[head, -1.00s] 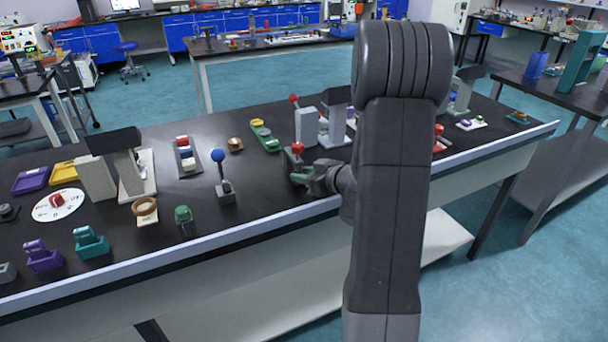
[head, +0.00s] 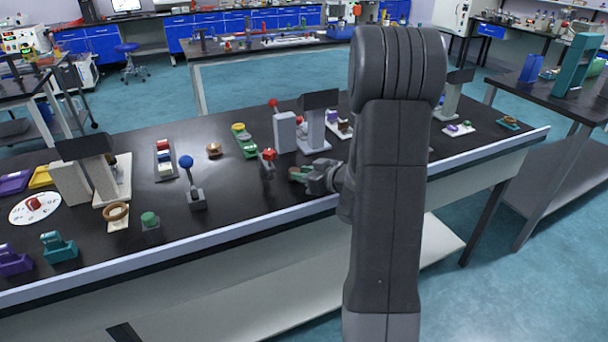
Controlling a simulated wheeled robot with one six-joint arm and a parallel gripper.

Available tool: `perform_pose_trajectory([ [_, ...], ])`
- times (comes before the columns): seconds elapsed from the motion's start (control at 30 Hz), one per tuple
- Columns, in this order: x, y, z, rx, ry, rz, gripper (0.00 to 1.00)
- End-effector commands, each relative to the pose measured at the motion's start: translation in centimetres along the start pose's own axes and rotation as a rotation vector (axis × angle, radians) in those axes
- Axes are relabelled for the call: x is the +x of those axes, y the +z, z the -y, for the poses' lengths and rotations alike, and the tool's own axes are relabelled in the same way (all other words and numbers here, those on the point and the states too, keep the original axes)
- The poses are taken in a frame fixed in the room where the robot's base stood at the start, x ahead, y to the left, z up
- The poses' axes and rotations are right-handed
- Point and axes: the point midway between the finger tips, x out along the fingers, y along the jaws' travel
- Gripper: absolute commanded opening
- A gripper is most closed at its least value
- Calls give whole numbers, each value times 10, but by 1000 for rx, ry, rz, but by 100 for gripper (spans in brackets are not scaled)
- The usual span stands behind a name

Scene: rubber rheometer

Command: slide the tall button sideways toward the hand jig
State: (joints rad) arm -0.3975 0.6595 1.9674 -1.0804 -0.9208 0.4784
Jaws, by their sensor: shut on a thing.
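My gripper (head: 298,175) is low over the front part of the dark bench, pointing left. It is shut on a small green thing (head: 294,172), mostly covered by the jaws; I cannot tell for sure that this is the tall button. A red-topped post (head: 268,157) on a grey base stands just left of the gripper, apart from it. A green domed button (head: 150,219) on a dark base stands further left near the front edge. I cannot tell which thing is the hand jig.
A pale block (head: 285,132) and a stand with a dark panel (head: 318,122) are behind the gripper. A blue-ball lever (head: 187,164) and a wooden ring (head: 116,211) are to the left. The front edge (head: 235,219) is close.

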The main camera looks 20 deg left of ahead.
Motion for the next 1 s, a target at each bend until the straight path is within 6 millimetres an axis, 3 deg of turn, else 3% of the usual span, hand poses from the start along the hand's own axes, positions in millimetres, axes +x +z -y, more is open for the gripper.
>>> perform_pose_trajectory([
  [0.27,1,1,1,1,-3,2,5],
  [0.3,1,1,2,1,-3,2,28],
  [0.43,1,1,2,1,-4,2,52],
  [0.77,-2,0,2,0,-4,1,52],
  [1.0,-36,-1,0,1,1,0,52],
])
